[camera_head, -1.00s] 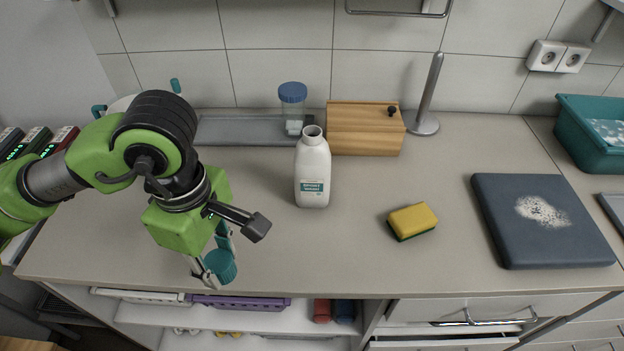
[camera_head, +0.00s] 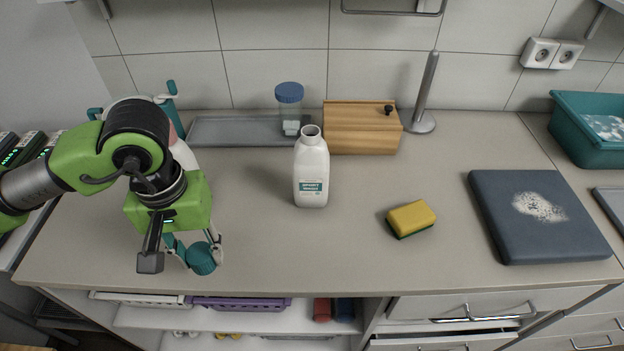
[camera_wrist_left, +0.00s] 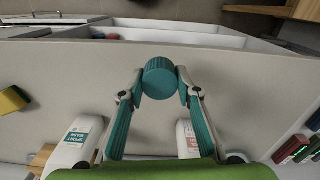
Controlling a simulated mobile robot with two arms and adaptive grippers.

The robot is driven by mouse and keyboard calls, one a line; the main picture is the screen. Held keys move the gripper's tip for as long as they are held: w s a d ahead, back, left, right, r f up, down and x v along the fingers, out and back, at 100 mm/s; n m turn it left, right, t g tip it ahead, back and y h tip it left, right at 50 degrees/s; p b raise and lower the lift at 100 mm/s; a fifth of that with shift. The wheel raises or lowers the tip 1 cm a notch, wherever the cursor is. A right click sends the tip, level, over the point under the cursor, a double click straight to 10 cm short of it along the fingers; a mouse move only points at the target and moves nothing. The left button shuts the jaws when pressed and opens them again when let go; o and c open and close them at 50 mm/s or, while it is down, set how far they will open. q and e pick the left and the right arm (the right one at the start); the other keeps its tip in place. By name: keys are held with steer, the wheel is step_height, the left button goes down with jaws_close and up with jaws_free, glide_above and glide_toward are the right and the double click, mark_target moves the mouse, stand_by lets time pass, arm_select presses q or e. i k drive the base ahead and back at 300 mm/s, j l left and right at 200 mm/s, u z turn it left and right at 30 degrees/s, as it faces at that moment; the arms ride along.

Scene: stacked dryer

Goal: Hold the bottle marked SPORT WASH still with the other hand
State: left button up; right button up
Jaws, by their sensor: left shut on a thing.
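The white SPORT WASH bottle (camera_head: 311,172) stands upright and uncapped near the middle of the counter, its label facing the front. It also shows in the left wrist view (camera_wrist_left: 75,143), lower left. My left gripper (camera_head: 198,252) is at the counter's front left, apart from the bottle. It is shut on a teal ribbed cap (camera_head: 201,259), which shows between the fingertips in the left wrist view (camera_wrist_left: 160,79). A second white bottle (camera_head: 183,155) stands behind my left arm, mostly hidden. My right gripper is in neither view.
A yellow sponge (camera_head: 411,218) and a dark blue board with white powder (camera_head: 509,239) lie to the right. A grey tray (camera_head: 230,132), a blue-lidded jar (camera_head: 290,105) and a wooden box (camera_head: 362,130) stand behind. The counter around the bottle is clear.

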mark_target(311, 154)
steer(key=j+z, duration=0.25)
steer(key=k+j+z, duration=0.25)
steer(key=j, duration=0.15)
steer(key=j+z, duration=0.25)
steer(key=k+j, duration=0.05)
